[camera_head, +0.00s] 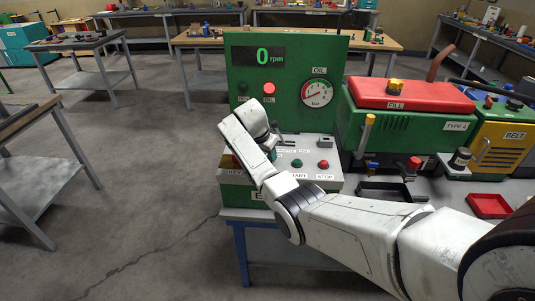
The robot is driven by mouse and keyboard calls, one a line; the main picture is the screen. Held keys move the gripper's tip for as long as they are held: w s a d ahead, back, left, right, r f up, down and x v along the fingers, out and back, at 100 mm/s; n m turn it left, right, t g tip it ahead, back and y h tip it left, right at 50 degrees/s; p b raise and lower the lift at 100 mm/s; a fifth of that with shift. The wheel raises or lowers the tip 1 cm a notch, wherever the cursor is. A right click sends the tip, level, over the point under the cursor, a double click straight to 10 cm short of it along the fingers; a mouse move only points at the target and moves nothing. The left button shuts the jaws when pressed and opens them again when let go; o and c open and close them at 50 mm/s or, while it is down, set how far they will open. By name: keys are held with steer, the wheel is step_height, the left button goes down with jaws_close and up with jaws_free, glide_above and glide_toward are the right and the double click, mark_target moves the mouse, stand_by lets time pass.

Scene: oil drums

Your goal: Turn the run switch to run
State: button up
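A green control console stands on a blue-legged bench, with an upright green panel (240,75) and a sloping grey control face (312,147). The face carries a green button (297,163) labelled START and a red button (323,164) labelled STOP, plus small levers in its upper part. I cannot make out which control is the run switch; my white arm covers the left part of the face. My gripper (277,137) is at the end of the arm, over the upper left of the face. Its fingers are small and dark, and I cannot tell whether they touch anything.
The panel display (258,56) reads 0 rpm, beside an oil gauge (317,92). To the right stand a green machine with a red FILL lid (408,93), a black tray (383,192) and a red tray (487,206). Open floor lies left, between benches.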

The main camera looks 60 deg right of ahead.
steer(key=b+v, duration=0.1)
steer(key=v, duration=0.9)
steer(key=shift+a+r, duration=0.2)
steer(key=shift+r, duration=0.15)
stand_by(0.3)
